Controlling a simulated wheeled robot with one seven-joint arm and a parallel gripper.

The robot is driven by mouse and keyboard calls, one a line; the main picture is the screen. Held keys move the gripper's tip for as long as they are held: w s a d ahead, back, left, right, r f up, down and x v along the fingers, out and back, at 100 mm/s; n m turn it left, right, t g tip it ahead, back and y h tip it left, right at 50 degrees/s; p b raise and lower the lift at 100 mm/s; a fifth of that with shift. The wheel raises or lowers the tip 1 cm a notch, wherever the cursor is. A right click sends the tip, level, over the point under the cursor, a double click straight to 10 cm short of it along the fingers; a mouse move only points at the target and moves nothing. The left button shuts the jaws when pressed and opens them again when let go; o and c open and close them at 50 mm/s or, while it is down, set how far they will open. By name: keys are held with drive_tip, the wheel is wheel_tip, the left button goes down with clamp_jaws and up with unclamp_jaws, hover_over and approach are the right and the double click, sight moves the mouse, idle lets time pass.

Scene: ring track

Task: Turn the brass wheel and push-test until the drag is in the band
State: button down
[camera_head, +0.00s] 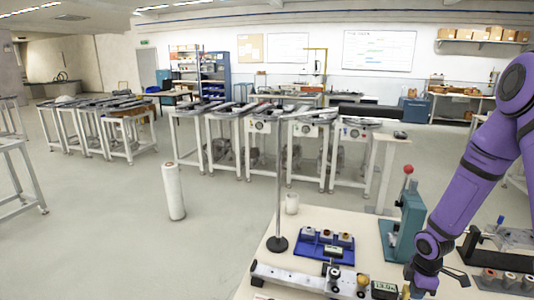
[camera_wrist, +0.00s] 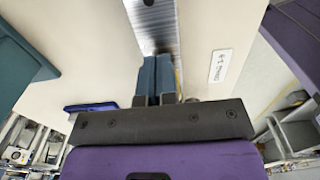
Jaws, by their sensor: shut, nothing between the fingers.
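A long metal rail fixture (camera_head: 300,280) lies along the front of the cream table, with small knobs and blocks on it. A small digital display (camera_head: 384,289) sits at its right end; I cannot read its value surely. I cannot clearly pick out the brass wheel; a small part is tucked beside my fingers in the wrist view. My gripper (camera_wrist: 157,80) is shut and empty, its blue-grey fingers together at the end of a grey ribbed metal strip (camera_wrist: 152,22). Whether they touch it, I cannot tell. In the head view my wrist hangs low at the front right and hides what lies beneath it.
A black fixture (camera_head: 495,245) is at right. A printed label (camera_wrist: 220,66) lies on the tabletop.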

sight(397, 289)
drive_tip(key=shift+w+a, duration=0.25)
drive_tip(key=shift+a, duration=0.6)
drive_tip(key=shift+w+a, duration=0.3)
drive_tip(key=shift+a, duration=0.5)
drive_tip(key=shift+w+a, duration=0.25)
drive_tip(key=shift+a, duration=0.6)
drive_tip(key=shift+s+d+r, duration=0.25)
drive_tip(key=shift+d+r, duration=0.25)
drive_tip(key=shift+d, duration=0.25)
drive_tip(key=shift+s+d+r, duration=0.25)
drive_tip(key=shift+d+r, duration=0.25)
drive_tip(key=shift+d, duration=0.25)
drive_tip(key=shift+r, duration=0.1)
